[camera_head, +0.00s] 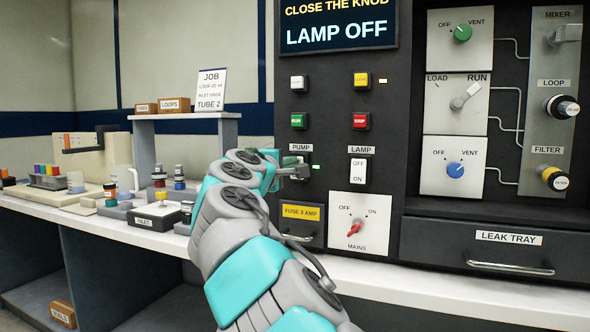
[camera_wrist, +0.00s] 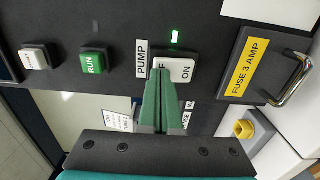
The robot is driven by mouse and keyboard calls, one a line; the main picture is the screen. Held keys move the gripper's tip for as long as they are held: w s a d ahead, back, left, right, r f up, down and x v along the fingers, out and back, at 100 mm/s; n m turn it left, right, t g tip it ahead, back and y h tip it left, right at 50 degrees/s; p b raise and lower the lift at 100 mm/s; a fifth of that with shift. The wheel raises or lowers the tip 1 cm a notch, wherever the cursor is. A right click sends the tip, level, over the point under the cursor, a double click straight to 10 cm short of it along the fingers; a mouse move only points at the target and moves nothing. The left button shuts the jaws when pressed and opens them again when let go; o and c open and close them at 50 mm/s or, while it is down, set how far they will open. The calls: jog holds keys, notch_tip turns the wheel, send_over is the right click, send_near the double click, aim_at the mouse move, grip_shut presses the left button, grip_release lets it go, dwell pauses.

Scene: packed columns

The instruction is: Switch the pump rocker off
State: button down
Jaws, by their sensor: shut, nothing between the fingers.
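The pump rocker (camera_wrist: 183,70) is a white switch on the dark panel, beside the PUMP label (camera_wrist: 141,58). Its ON end is clear in the wrist view, and my fingers cover much of the OFF end. A green light (camera_wrist: 175,37) beside the rocker is lit; it also shows in the head view (camera_head: 316,167). My gripper (camera_wrist: 161,72) is shut and empty, with its green fingertips at the OFF end. I cannot tell whether they touch it. In the head view my gripper (camera_head: 298,170) hides the rocker.
The lamp rocker (camera_head: 358,170) stands just right of my gripper. The green RUN button (camera_head: 298,121) and red STOP button (camera_head: 361,121) are above. The fuse drawer (camera_head: 301,213) and red MAINS knob (camera_head: 354,228) are below. The display (camera_head: 337,26) reads LAMP OFF.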

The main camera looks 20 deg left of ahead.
jog(key=shift+w, duration=0.3)
jog(key=shift+s, duration=0.1)
jog(key=s+b, duration=0.1)
jog(key=s, duration=0.5)
jog(key=shift+s+a, duration=0.2)
jog(key=shift+s, duration=0.2)
dwell(0.4)
